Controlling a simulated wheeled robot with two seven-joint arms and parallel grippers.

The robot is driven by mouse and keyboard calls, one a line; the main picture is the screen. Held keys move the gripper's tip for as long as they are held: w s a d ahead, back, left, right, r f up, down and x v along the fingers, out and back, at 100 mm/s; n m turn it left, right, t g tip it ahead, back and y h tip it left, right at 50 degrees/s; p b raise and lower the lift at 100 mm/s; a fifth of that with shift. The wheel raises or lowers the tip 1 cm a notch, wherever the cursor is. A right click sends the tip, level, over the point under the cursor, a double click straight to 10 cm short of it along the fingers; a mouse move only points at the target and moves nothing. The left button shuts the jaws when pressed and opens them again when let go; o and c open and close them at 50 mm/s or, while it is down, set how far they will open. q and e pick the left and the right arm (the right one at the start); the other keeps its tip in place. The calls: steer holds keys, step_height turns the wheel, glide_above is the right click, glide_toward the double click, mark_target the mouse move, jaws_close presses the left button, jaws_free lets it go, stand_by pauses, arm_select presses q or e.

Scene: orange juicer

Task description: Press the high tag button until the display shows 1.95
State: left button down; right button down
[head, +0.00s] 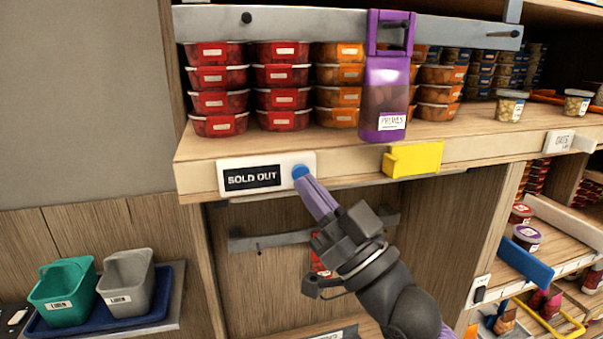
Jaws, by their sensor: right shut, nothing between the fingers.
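The high tag (208,180) is a white plate on the front edge of the upper shelf. Its black display (252,178) reads "SOLD OUT". The blue button (299,172) is at the tag's right end. My right gripper (306,182) is shut and empty, with its purple fingertips at the lower right of the button. They overlap its edge in the picture; I cannot tell whether they touch it. My left gripper is not in view.
Red and orange tubs (284,98) stand stacked on the upper shelf (455,129). A purple container (383,95) hangs in front of them, and a yellow block (413,159) sits on the shelf edge. Green (66,291) and grey (128,284) bins stand at lower left.

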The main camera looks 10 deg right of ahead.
steer(key=shift+w, duration=0.1)
stand_by(0.3)
steer(key=shift+w, duration=0.3)
steer(key=shift+w, duration=0.4)
stand_by(0.6)
steer(key=shift+s, duration=0.8)
steer(key=shift+s+d+p, duration=0.1)
steer(key=shift+s+p, duration=0.8)
steer(key=shift+s, duration=1.6)
